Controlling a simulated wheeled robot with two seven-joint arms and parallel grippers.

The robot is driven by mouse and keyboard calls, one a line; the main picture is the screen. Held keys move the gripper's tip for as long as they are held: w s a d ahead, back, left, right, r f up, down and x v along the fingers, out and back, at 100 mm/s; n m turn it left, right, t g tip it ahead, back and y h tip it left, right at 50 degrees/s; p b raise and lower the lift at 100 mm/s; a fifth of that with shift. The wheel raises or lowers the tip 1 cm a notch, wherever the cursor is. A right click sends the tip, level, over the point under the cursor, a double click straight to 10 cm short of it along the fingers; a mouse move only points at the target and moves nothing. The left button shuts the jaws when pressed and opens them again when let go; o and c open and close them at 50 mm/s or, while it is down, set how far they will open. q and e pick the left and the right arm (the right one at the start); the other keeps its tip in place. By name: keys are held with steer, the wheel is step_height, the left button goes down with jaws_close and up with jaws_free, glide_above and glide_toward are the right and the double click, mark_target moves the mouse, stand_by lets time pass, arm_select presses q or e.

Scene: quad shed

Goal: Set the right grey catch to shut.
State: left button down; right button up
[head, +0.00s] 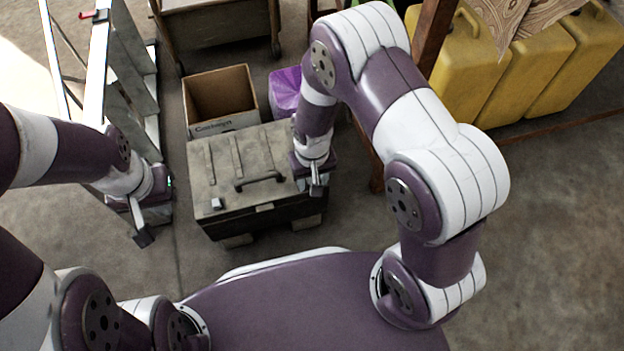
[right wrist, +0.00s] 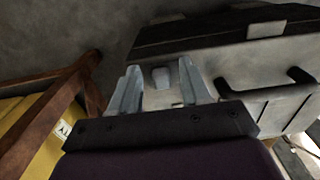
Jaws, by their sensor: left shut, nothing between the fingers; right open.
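A grey box (head: 225,168) with a dark lower body stands on the floor in the head view; its lid has a dark handle (head: 259,182). The left grey catch (head: 216,204) sits near the lid's front edge. The right grey catch (right wrist: 161,77) shows in the right wrist view between and beyond my open fingers; in the head view my right gripper (head: 316,181) covers its place. I cannot tell whether the fingers touch it. The handle also shows in the wrist view (right wrist: 265,88). My left gripper (head: 141,228) is shut and empty, left of the box.
An open cardboard box (head: 222,122) and a purple container (head: 285,92) stand behind the grey box. Yellow cans (head: 500,75) and a brown wooden post (head: 433,40) are to the right. A metal frame (head: 120,80) stands at left. Floor is clear at right.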

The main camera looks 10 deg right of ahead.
jaws_close()
steer(key=shift+a+r+p, duration=0.35)
steer(key=shift+a+p, duration=0.55)
steer(key=shift+p, duration=0.2)
steer(key=shift+a+f, duration=0.15)
steer(key=shift+f, duration=0.1)
jaws_free()
step_height(320, 180, up, 13)
steer(key=p, duration=0.7)
steer(key=shift+f, duration=0.2)
